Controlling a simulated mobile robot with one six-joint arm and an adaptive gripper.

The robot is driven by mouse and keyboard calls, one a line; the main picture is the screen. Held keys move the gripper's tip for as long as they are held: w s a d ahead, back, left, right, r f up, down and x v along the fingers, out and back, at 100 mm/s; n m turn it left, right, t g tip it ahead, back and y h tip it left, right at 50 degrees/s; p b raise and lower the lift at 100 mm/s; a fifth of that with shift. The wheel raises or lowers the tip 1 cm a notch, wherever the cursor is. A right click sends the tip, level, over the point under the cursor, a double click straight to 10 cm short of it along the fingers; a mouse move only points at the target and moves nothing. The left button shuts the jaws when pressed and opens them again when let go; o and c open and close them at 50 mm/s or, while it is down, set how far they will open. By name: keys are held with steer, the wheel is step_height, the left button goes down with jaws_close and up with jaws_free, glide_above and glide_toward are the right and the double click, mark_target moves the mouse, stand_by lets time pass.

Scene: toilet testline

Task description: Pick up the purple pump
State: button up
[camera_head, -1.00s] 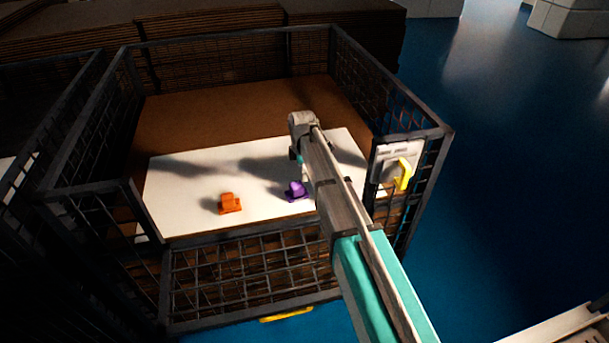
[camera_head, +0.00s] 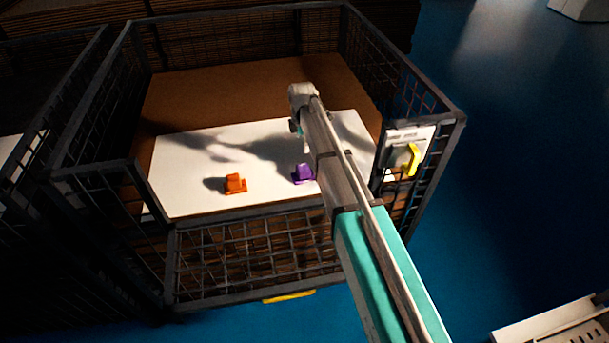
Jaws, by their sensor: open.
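The purple pump (camera_head: 304,174) sits on a white sheet (camera_head: 185,160) inside a wire mesh crate, close to the left side of my arm in the picture. Its right edge lies near or partly behind the arm. My arm reaches into the crate from the lower right, and its wrist end is above and beyond the pump. My gripper's fingers are hidden behind the arm; only a small grey and teal wrist part shows. The pump rests on the sheet with nothing seen touching it.
An orange pump-like part (camera_head: 235,184) sits left of the purple one. The crate's mesh walls (camera_head: 400,90) surround the sheet; the front wall (camera_head: 250,255) is lower. A white holder with a yellow piece (camera_head: 411,160) hangs at the right.

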mark_target(303, 166)
steer(key=shift+f+b, duration=3.65)
steer(key=shift+f, duration=0.2)
steer(key=shift+f, duration=0.1)
steer(key=shift+s+d+f+b, duration=0.1)
steer(key=shift+d+f+b, duration=0.05)
steer(key=shift+f+b, duration=2.4)
steer(key=shift+r, duration=0.1)
steer(key=c, duration=1.3)
steer(key=shift+r, duration=0.15)
